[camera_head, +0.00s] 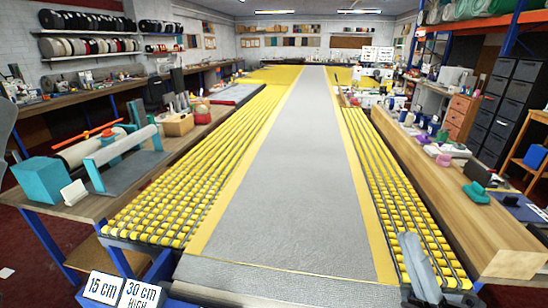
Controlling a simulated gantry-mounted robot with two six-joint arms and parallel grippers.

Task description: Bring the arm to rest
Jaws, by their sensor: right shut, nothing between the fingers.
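My right gripper (413,248) shows at the bottom right, a grey shape rising from the lower edge. Its fingers are together with nothing between them. It is over the front end of the right-hand yellow roller strip (400,190), beside the grey rug runner (295,170). I cannot tell its exact height above the rollers. A grey edge of what may be my left arm shows at the far left; my left gripper is not in view.
A wooden side bench (460,205) with small items, including a teal object (476,192), runs along the right. At left, a table holds a teal box (50,182) and a grey roll stand (125,165). Size signs (140,294) stand at front left. The runner's surface is clear.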

